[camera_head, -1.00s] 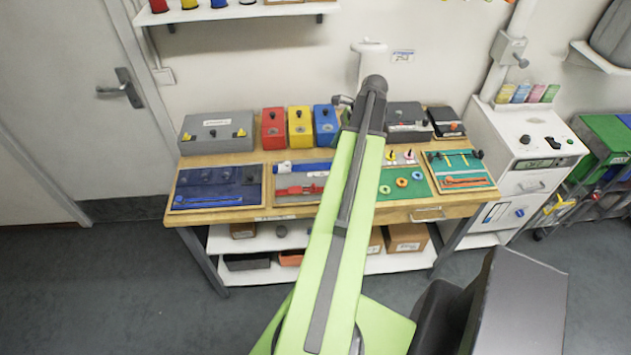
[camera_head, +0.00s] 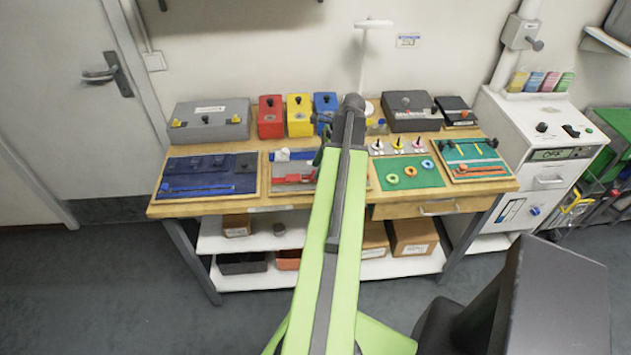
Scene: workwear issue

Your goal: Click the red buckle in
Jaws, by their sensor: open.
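The red buckle (camera_head: 305,176) lies on a grey board (camera_head: 284,168) in the middle of the workbench, with a red strap running to its left. I cannot tell at this size whether its two halves are apart. Above it on the same board is a white and blue buckle (camera_head: 284,154). My gripper (camera_head: 323,129) is small and dark at the far end of my green arm, behind and above the board. It is open and looks empty. My arm hides the right edge of the board and most of the gripper.
Left is a blue panel (camera_head: 240,163) with straps; right are a green ring board (camera_head: 430,180) and another tool board (camera_head: 470,171). Behind stand red (camera_head: 270,118), yellow (camera_head: 299,116) and blue (camera_head: 325,103) boxes. A white cabinet (camera_head: 545,180) stands to the right.

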